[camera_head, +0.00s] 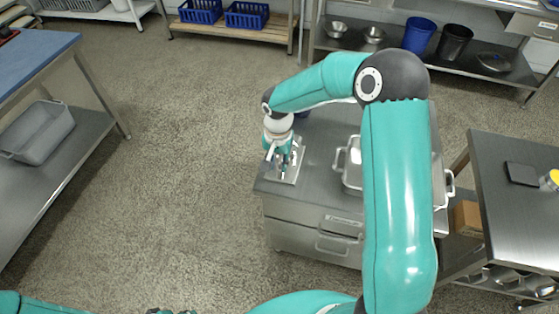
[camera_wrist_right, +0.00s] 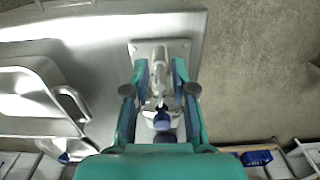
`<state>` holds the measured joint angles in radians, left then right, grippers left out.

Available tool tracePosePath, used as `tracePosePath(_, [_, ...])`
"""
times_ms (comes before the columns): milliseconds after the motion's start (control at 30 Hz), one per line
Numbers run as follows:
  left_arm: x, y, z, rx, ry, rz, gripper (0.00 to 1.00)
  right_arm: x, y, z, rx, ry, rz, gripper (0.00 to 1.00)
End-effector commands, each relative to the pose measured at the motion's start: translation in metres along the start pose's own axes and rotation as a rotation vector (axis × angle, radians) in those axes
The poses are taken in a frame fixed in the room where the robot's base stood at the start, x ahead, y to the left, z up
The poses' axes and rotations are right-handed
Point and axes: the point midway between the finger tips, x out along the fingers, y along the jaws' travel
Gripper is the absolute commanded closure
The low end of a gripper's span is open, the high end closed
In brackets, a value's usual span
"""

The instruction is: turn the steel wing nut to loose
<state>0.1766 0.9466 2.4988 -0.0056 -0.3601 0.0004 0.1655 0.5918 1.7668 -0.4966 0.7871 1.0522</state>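My right gripper (camera_head: 281,164) reaches down over a pale mounting plate (camera_head: 294,177) at the left front corner of a steel cabinet top. In the right wrist view its two fingers (camera_wrist_right: 160,72) stand apart, one on each side of a grey metal fitting (camera_wrist_right: 159,56) on that plate (camera_wrist_right: 184,47). I cannot make out the wing nut's wings there, nor whether the fingers touch the metal. A blue part (camera_wrist_right: 162,121) shows below the fitting. Of my left gripper (camera_head: 170,311), only dark tips show at the bottom edge of the head view.
A steel tray with handles (camera_head: 340,160) stands on the cabinet (camera_head: 320,136), partly hidden by my right arm. A steel table (camera_head: 520,200) is at the right and a blue-topped bench (camera_head: 38,52) at the left. The floor between bench and cabinet is clear.

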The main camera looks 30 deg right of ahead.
Motion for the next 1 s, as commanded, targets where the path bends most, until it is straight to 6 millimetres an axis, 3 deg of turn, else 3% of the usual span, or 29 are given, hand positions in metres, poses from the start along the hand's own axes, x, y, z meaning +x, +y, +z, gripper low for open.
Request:
tracePosePath(33, [0.000, 0.000, 0.000, 0.000, 0.000, 0.000, 0.62, 0.000, 0.000, 0.000, 0.000, 0.000, 0.000, 0.88])
tracePosePath(100, [0.000, 0.000, 0.000, 0.000, 0.000, 0.000, 0.62, 0.000, 0.000, 0.000, 0.000, 0.000, 0.000, 0.99])
tracePosePath(133, [0.000, 0.000, 0.000, 0.000, 0.000, 0.000, 0.62, 0.000, 0.000, 0.000, 0.000, 0.000, 0.000, 1.00])
tracePosePath(633, [0.003, -0.001, 0.000, 0.000, 0.000, 0.000, 0.62, 0.000, 0.002, -0.001, -0.040, 0.003, -0.002, 1.00])
tracePosePath(1000, [0.015, -0.005, 0.000, 0.000, 0.000, 0.000, 0.62, 0.001, 0.006, -0.002, -0.273, 0.005, -0.003, 1.00])
